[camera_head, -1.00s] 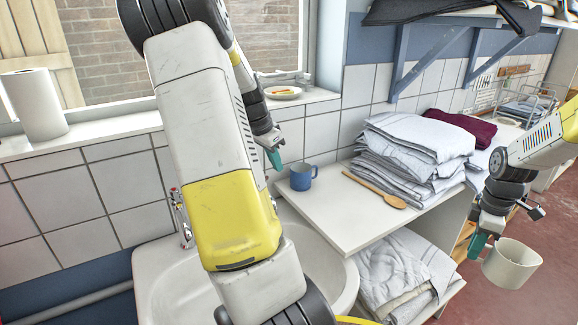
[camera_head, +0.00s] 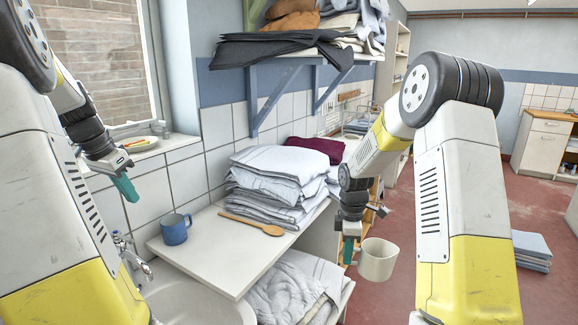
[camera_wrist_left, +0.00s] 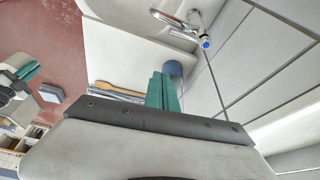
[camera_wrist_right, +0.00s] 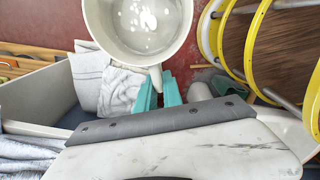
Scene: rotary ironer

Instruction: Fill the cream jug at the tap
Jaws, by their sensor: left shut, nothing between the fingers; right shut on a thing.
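The cream jug (camera_head: 378,260) hangs upright in my right gripper (camera_head: 348,250), whose teal fingers are shut on its handle side, out over the red floor right of the counter. The right wrist view shows the jug (camera_wrist_right: 150,25) from above, with bright glints inside; I cannot tell whether it holds liquid. The chrome tap (camera_head: 128,256) is on the tiled wall above the white sink (camera_head: 205,302), lower left; the tap also shows in the left wrist view (camera_wrist_left: 190,22). My left gripper (camera_head: 125,187) is shut and empty, above the tap and near the wall.
A blue mug (camera_head: 174,229) and a wooden spoon (camera_head: 252,224) lie on the white counter (camera_head: 215,252), before stacked folded linen (camera_head: 275,185). More cloth (camera_head: 290,290) lies underneath. A bracketed shelf (camera_head: 300,60) juts out above. Red floor (camera_head: 400,205) is open at right.

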